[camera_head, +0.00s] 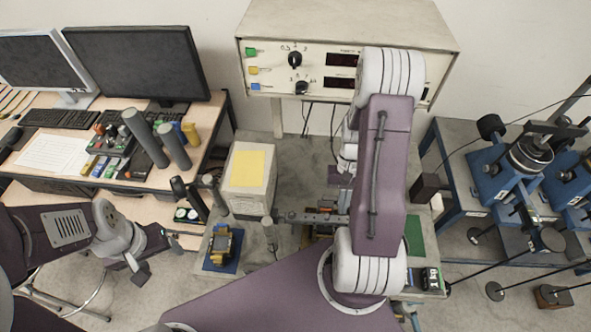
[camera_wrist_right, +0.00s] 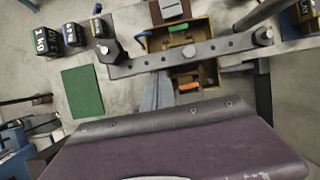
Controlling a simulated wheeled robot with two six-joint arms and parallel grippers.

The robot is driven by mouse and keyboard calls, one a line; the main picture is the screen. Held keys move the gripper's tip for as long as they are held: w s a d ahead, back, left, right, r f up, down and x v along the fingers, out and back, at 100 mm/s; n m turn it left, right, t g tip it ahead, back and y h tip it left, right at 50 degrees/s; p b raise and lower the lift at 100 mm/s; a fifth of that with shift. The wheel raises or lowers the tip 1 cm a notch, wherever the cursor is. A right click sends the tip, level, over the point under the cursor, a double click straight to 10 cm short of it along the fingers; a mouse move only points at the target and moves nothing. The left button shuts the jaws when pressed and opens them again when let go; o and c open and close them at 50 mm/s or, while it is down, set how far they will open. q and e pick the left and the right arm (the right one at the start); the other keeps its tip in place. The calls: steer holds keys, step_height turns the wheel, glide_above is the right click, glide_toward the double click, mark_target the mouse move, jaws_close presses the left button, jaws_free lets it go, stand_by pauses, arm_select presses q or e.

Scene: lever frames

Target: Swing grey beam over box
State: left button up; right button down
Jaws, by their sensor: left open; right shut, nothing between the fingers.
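The grey beam (camera_head: 308,217) lies roughly level across the middle of the bench in the head view; my right arm hides its right part. In the right wrist view the holed beam (camera_wrist_right: 215,47) crosses above an open brass-coloured box (camera_wrist_right: 208,73) holding green and orange pieces. A pale box (camera_head: 246,183) with a yellow top stands left of the beam. My right gripper (camera_wrist_right: 158,92) is shut and empty, close to the beam's near side; I cannot tell whether it touches. My left gripper (camera_head: 158,258) is open and empty, off the bench's left side.
A green mat (camera_wrist_right: 83,92) and black weights (camera_wrist_right: 45,40) lie by the beam's left end in the wrist view. A yellow-and-black device (camera_head: 221,246) sits near the bench's left edge. A control cabinet (camera_head: 300,70) stands behind; a desk with monitors (camera_head: 137,62) is at left.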

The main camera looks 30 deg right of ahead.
steer(key=shift+s+a+m, duration=0.15)
steer(key=shift+s+m, duration=0.15)
steer(key=shift+s, duration=0.1)
stand_by(0.3)
